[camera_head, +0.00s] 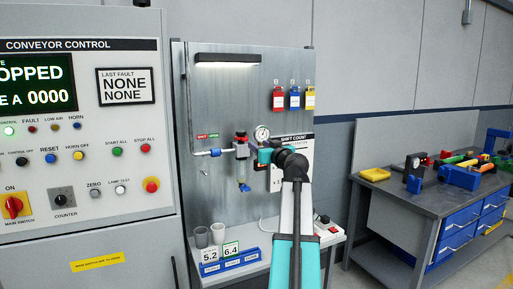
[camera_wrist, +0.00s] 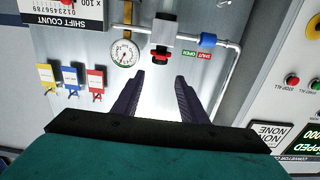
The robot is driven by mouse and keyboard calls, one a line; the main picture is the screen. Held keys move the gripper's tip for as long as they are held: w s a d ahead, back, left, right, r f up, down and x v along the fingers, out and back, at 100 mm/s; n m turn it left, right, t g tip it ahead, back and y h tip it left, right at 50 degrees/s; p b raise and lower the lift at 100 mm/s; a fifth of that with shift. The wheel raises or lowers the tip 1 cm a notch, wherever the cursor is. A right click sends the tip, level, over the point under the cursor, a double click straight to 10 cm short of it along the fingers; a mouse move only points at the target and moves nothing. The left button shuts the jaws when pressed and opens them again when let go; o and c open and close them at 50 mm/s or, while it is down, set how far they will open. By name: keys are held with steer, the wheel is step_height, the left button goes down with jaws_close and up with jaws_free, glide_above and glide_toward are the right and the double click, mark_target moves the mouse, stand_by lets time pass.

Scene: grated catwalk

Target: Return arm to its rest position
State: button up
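My teal and black arm (camera_head: 295,225) reaches up and forward from the bottom of the head view toward the grey back panel (camera_head: 225,100). Its wrist is in front of the pipe fitting and the round gauge (camera_head: 262,134). In the wrist view, which is upside down, my gripper (camera_wrist: 159,76) shows two dark fingers set apart with nothing between them. The gauge (camera_wrist: 125,52) and a valve with a red part (camera_wrist: 161,53) are ahead of the fingertips. I cannot tell whether the fingers touch anything. In the head view the fingers are mostly hidden by my wrist.
The conveyor control cabinet (camera_head: 85,190) stands close on the left. A shelf with cups (camera_head: 208,236) and number cards (camera_head: 231,250) lies below the panel. Red, blue and yellow tags (camera_head: 294,98) hang on the panel. A workbench (camera_head: 425,205) with tools stands at right.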

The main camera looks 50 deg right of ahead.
steer(key=shift+s+a, duration=0.15)
steer(key=shift+s, duration=0.15)
stand_by(0.5)
